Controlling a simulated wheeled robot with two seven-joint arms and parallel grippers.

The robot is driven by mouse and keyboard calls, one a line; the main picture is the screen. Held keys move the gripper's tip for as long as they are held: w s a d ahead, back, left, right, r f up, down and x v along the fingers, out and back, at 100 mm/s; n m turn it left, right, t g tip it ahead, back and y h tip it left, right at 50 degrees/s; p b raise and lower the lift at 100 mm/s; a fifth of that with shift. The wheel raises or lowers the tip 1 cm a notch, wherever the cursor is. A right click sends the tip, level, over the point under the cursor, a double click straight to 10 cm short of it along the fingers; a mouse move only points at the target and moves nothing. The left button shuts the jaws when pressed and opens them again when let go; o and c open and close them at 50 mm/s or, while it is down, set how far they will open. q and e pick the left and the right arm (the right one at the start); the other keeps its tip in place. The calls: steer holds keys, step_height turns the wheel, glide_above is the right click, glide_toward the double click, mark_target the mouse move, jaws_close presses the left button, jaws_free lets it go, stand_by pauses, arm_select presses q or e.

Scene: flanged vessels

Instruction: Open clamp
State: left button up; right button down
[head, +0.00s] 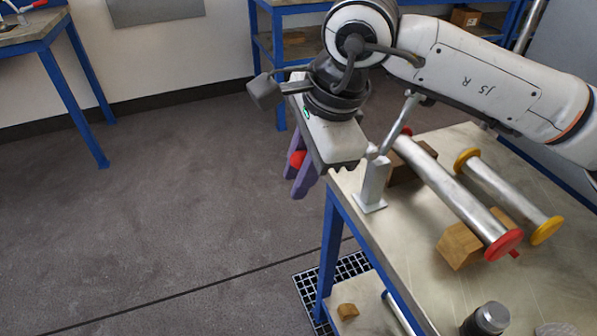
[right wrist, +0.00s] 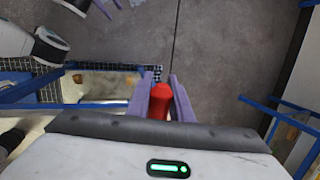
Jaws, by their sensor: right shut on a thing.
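The clamp (head: 374,185) is a silver post on a square foot at the left edge of the metal-topped table. A slanted bar rises from its top to the right. My right gripper (head: 298,172) is left of the post, beyond the table edge, its purple fingers shut on a red handle (head: 297,158). The red handle also shows between the fingers in the right wrist view (right wrist: 159,101). My gripper hides any link between handle and post. Purple fingertips of my left gripper (right wrist: 108,5) are cut off at the top of that view.
Right of the clamp, a pipe with red flanges (head: 450,192) and a pipe with yellow flanges (head: 505,195) lie on the table. A wooden block (head: 460,245) is under the red-flanged pipe. A grey cylinder (head: 490,318) stands near the front. Open floor lies to the left.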

steer(key=c, duration=1.6)
jaws_free()
steer(key=shift+f, duration=0.15)
steer(key=v, duration=1)
steer(key=shift+p, duration=0.3)
